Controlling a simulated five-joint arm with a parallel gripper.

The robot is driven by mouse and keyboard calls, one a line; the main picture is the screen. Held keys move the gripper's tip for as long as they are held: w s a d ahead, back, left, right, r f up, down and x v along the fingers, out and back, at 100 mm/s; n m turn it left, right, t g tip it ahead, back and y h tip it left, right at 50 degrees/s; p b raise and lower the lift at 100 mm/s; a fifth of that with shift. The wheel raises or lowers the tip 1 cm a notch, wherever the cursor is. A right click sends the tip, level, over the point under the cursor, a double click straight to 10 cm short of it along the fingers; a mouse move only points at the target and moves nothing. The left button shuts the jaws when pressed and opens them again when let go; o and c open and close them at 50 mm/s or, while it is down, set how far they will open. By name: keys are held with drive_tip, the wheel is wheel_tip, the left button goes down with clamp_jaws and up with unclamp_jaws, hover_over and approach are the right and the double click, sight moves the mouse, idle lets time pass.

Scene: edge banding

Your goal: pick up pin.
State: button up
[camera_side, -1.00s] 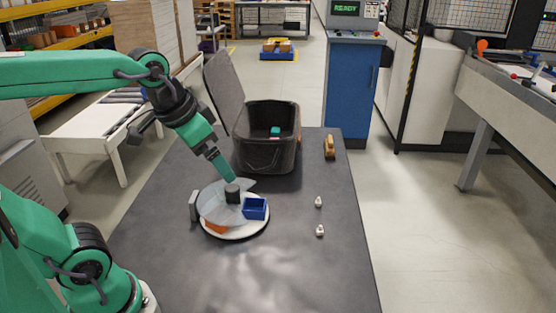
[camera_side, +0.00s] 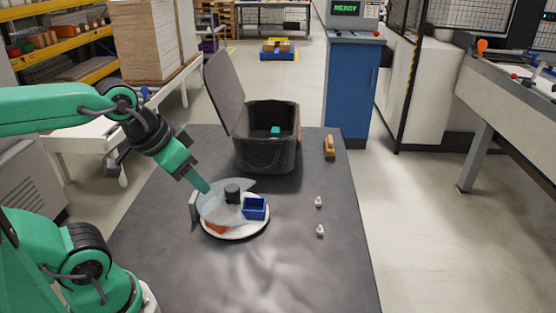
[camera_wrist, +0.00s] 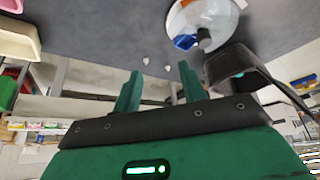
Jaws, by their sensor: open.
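Two small pale pieces stand on the right of the dark table, a far one (camera_side: 318,201) and a near one (camera_side: 320,230). Either may be the pin; they are too small to tell. Both also show in the wrist view, one at left (camera_wrist: 145,60) and one at right (camera_wrist: 167,68), beyond my fingertips. My gripper (camera_side: 203,188) is above the left side of a round white plate (camera_side: 245,234), well left of the pale pieces. In the wrist view my gripper (camera_wrist: 159,70) has its two green fingers apart, with nothing held between them.
The plate carries a clear cover, a black knob (camera_side: 232,193), a blue box (camera_side: 255,208) and an orange piece (camera_side: 217,228). A black bin (camera_side: 266,150) with its lid raised stands behind. A tan block (camera_side: 329,146) lies back right. The table's front is clear.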

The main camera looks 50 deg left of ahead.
drive_tip(key=n+g, duration=0.6)
drive_tip(key=n, duration=0.1)
hover_over(319, 198)
wheel_tip(319, 198, down, 16)
drive_tip(key=shift+f, duration=0.1)
drive_tip(key=shift+w+f, duration=0.1)
drive_tip(key=shift+f, duration=0.15)
drive_tip(key=shift+f, duration=0.1)
drive_tip(key=shift+f, duration=1.25)
